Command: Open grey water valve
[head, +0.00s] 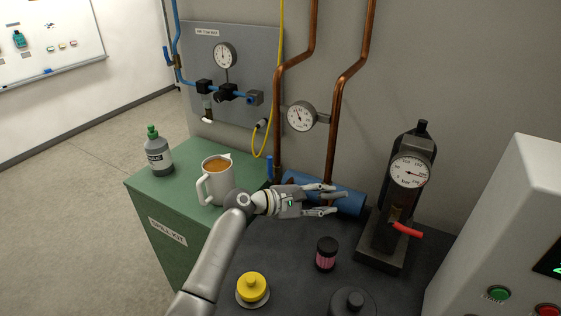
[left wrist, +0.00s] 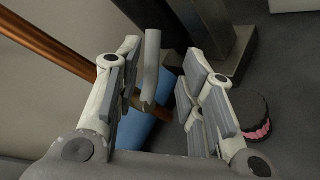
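A grey lever-like piece (left wrist: 150,68), which looks like the grey valve handle, stands between the fingers in the left wrist view, next to a copper pipe (left wrist: 55,45). I cannot tell whether the fingers touch it. In the head view I cannot make the handle out; my left gripper covers the foot of the right copper pipe (head: 335,120). My left gripper (head: 335,200) is open, fingers pointing right, in front of a blue cylinder (head: 350,202). Its two fingers also show spread in the left wrist view (left wrist: 162,85). My right gripper is not in view.
A black gauge stand with a red lever (head: 405,230) is at the right. A black-and-pink jar (head: 326,254) and a yellow-capped item (head: 252,288) stand on the dark top in front. A mug (head: 216,180) and a bottle (head: 157,152) stand on the green cabinet (head: 160,200).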

